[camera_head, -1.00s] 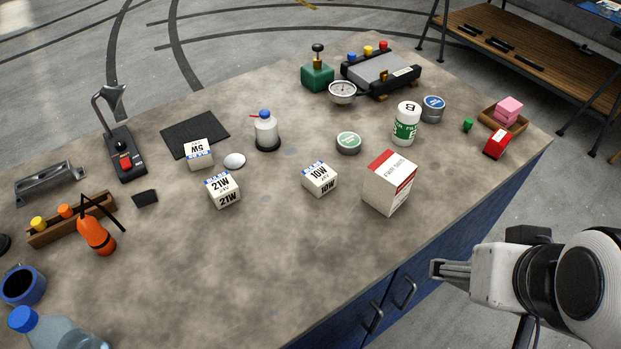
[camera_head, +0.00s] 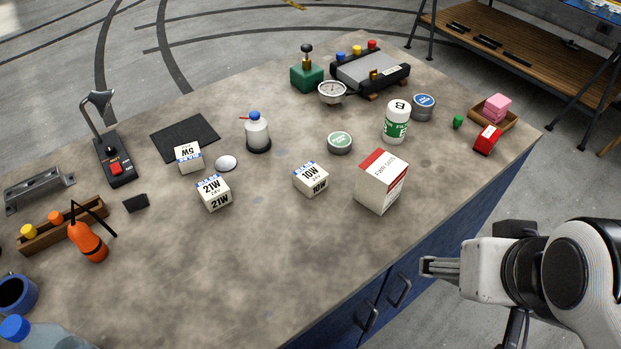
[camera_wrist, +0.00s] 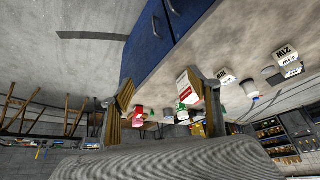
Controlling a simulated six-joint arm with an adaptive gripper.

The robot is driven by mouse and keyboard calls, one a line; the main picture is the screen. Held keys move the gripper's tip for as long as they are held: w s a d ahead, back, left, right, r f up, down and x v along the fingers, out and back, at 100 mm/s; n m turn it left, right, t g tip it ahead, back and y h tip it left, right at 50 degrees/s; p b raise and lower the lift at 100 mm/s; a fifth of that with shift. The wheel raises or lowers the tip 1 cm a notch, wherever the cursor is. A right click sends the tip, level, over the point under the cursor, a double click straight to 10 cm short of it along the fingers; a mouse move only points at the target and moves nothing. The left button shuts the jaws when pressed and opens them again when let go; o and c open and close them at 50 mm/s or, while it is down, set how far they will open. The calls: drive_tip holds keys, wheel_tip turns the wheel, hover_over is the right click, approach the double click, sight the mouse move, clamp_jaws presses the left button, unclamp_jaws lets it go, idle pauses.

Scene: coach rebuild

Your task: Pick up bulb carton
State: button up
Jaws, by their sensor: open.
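Three small white cartons with blue bands stand on the bench: 5W (camera_head: 188,158), 21W (camera_head: 213,193) and 10W (camera_head: 311,179). A larger white box with a red top band (camera_head: 381,181) stands to the right of the 10W carton; its small print is hard to read. My gripper (camera_head: 425,267) is off the bench's front edge, at the lower right, apart from all of them. In the wrist view my gripper (camera_wrist: 162,85) is open and empty, with the red-banded box (camera_wrist: 187,88) seen beyond the fingers.
An orange extinguisher (camera_head: 88,241) is at left. The bench's (camera_head: 260,265) front middle is clear. Blue cabinet doors with handles (camera_head: 400,290) lie below its edge.

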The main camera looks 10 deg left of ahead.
drive_tip(key=f, duration=0.1)
drive_tip(key=m+g+y, duration=0.3)
drive_tip(key=m+g, duration=0.1)
drive_tip(key=m, duration=1.1)
approach(319, 181)
drive_tip(key=s+f, duration=0.2)
drive_tip(key=s+d+f, duration=0.1)
drive_tip(key=f, duration=0.2)
drive_tip(key=shift+s+d, duration=0.1)
drive_tip(key=shift+s, duration=0.3)
drive_tip(key=w+m, duration=0.1)
drive_tip(key=m, duration=0.1)
drive_tip(key=w+a+m, duration=0.1)
drive_tip(key=m, duration=0.1)
drive_tip(key=w+a+r+m, duration=0.1)
drive_tip(key=w+m, duration=0.1)
drive_tip(key=shift+a+t, duration=0.1)
drive_tip(key=shift+t, duration=0.3)
drive_tip(key=shift+w+a+r+m+t+y, duration=0.1)
drive_tip(key=shift+w+r+m, duration=0.1)
drive_tip(key=shift+m, duration=0.65)
drive_tip(key=shift+w+a+r+m+t+y, duration=0.1)
drive_tip(key=shift+w+m, duration=0.15)
drive_tip(key=shift+m, duration=0.65)
drive_tip(key=shift+w+a+r+m+t+y, duration=0.1)
drive_tip(key=shift+w+r+m, duration=0.1)
drive_tip(key=shift+m, duration=0.65)
drive_tip(key=shift+f, duration=0.1)
